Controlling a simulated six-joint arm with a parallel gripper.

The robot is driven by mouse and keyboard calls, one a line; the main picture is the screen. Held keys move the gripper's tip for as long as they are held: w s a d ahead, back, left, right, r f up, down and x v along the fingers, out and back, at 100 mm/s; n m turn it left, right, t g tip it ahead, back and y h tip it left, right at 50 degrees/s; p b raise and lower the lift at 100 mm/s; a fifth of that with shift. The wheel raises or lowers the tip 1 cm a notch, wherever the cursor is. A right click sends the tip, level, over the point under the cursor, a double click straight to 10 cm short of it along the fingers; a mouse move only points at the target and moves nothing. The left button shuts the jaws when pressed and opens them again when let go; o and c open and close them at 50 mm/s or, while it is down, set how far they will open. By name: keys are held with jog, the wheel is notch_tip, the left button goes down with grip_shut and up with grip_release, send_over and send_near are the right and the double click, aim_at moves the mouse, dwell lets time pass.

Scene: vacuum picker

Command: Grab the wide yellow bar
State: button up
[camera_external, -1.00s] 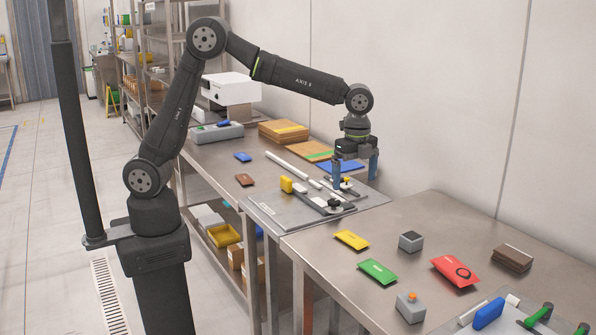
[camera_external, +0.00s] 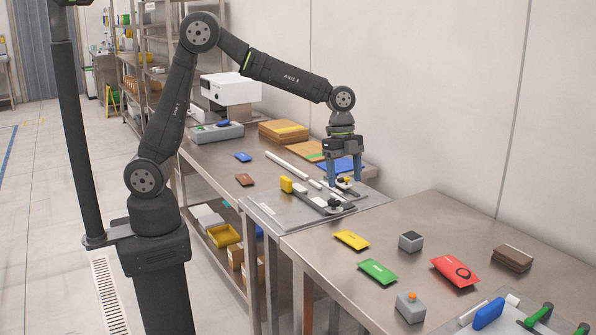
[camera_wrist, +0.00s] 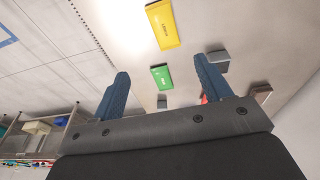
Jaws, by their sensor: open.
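The wide yellow bar (camera_external: 351,240), a flat yellow packet with small dark lettering, lies on the steel table in front of the metal plate. It also shows in the wrist view (camera_wrist: 163,24) at top centre, beyond the fingertips and fully uncovered. My gripper (camera_external: 344,180) has two blue fingers pointing down, apart and empty, over the back right of the plate, behind the yellow bar. The fingers show in the wrist view (camera_wrist: 161,68) with a clear gap between them. A yellow-topped clamp part (camera_external: 344,182) shows between the fingertips; I cannot tell whether they touch it.
A green packet (camera_external: 378,271) lies in front of the yellow bar, with a grey box (camera_external: 411,241) to its right. A red packet (camera_external: 455,270) lies farther right. Bare table surrounds the yellow bar.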

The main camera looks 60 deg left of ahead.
jog(key=a+h, duration=0.2)
jog(key=a, duration=0.2)
send_near(351, 237)
jog(key=shift+s+a+f+n+t, duration=0.1)
jog(key=shift+s+f+n+t, duration=0.1)
jog(key=shift+f, duration=0.4)
jog(key=shift+s+a+f+n+t, duration=0.1)
jog(key=shift+f+n+t, duration=0.1)
jog(key=shift+f, duration=0.4)
jog(key=shift+d+x, duration=0.25)
jog(key=shift+x, duration=1.2)
jog(key=shift+d+x, duration=0.25)
jog(key=shift+x, duration=1.2)
jog(key=shift+r, duration=0.2)
jog(key=shift+c, duration=0.4)
jog(key=c, duration=1)
